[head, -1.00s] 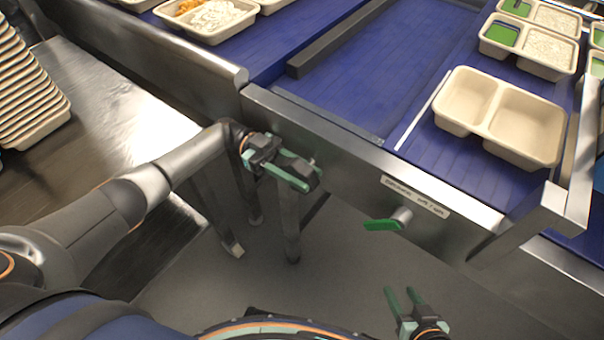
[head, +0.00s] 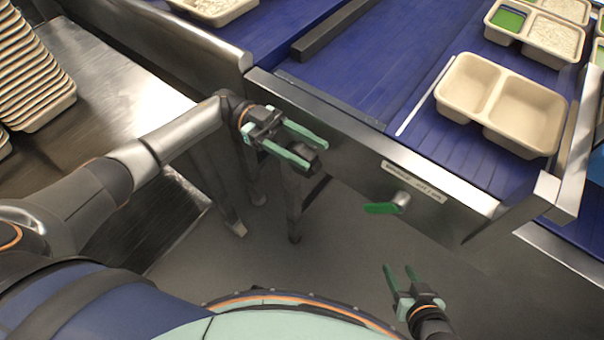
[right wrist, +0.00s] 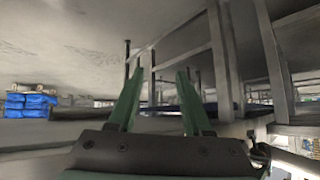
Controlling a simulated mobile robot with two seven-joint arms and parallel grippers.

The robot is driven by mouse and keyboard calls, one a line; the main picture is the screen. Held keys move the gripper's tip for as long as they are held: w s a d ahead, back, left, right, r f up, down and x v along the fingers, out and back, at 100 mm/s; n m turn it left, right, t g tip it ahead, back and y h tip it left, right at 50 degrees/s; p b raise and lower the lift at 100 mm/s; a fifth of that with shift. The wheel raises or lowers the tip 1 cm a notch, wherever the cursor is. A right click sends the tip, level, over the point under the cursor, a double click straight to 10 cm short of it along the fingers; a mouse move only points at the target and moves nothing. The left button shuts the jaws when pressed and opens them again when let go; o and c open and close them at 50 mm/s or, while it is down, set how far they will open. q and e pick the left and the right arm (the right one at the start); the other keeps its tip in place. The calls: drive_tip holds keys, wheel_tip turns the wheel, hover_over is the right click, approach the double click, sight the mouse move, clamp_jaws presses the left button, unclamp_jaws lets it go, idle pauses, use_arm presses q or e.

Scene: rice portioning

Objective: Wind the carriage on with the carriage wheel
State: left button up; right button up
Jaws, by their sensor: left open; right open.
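A dark round knob (head: 301,156), which looks like the carriage wheel, shows at the front face of the conveyor frame, partly hidden by my left gripper. My left gripper (head: 315,154) is open, its two green fingers on either side of the knob; I cannot tell whether they touch it. My right gripper (head: 400,268) is open and empty, low in front of the frame, below a green lever (head: 382,208). In the right wrist view its open fingers (right wrist: 158,88) have nothing between them. The carriage, a metal-edged section (head: 567,185), holds an empty two-compartment tray (head: 487,112) over the blue belt.
A small label (head: 413,176) is on the frame above the lever. Filled trays (head: 538,30) stand at the upper right. A stack of trays (head: 35,85) is on the steel table (head: 120,105) at left. Floor (head: 300,265) is open below the frame.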

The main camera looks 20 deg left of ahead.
use_arm(q)
drive_tip(key=s+d+r+p, duration=0.3)
drive_tip(key=s+r, duration=0.5)
drive_tip(key=s, duration=0.4)
drive_tip(key=shift+s+d+r+p, duration=0.15)
drive_tip(key=shift+d+r+p, duration=0.05)
drive_tip(key=shift+r+p, duration=0.15)
drive_tip(key=shift+f, duration=0.1)
